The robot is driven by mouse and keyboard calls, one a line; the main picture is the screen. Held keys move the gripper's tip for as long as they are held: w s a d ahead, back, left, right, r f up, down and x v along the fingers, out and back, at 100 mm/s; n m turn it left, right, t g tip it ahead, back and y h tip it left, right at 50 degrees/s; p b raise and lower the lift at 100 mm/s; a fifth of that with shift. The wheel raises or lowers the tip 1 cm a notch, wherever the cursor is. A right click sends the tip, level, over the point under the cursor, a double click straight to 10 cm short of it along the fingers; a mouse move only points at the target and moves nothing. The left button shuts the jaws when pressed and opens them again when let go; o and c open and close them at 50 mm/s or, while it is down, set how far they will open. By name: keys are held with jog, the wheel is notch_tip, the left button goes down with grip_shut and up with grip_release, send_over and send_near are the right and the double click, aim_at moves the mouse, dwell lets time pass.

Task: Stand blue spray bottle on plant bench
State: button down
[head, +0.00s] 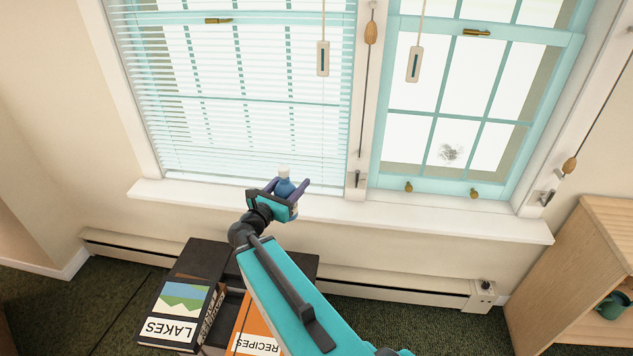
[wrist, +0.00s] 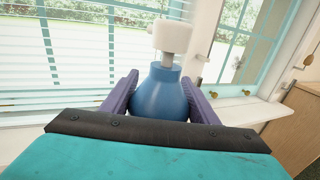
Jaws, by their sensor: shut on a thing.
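The blue spray bottle (head: 284,186) has a white top and is held upright between the purple fingers of my gripper (head: 289,188). In the wrist view the bottle (wrist: 161,95) fills the space between the two fingers of my gripper (wrist: 161,98), with its white spray head above them. My gripper is shut on the bottle in front of the window sill. The bottle's lower part is hidden behind my gripper. I cannot tell whether it touches the sill. No plant bench can be made out with certainty.
A white window sill (head: 420,218) runs below two windows, the left one with blinds (head: 235,90). A dark table (head: 196,262) below carries a LAKES book (head: 180,300) and an orange RECIPES book (head: 252,330). A wooden shelf (head: 590,260) with a green pot (head: 612,306) stands right.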

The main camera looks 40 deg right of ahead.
jog(key=w+a+r+n+t+y, duration=0.1)
jog(key=w+a+t, duration=0.1)
jog(key=a, duration=1.4)
jog(key=w+a+r+n+t+y, duration=0.1)
jog(key=w+a+n+t, duration=0.1)
jog(key=a, duration=1.4)
jog(key=shift+w+a+r+n+t+y, duration=0.3)
jog(key=shift+w+a+r+t+y, duration=0.1)
jog(key=shift+w, duration=0.2)
jog(key=shift+s+d, duration=0.1)
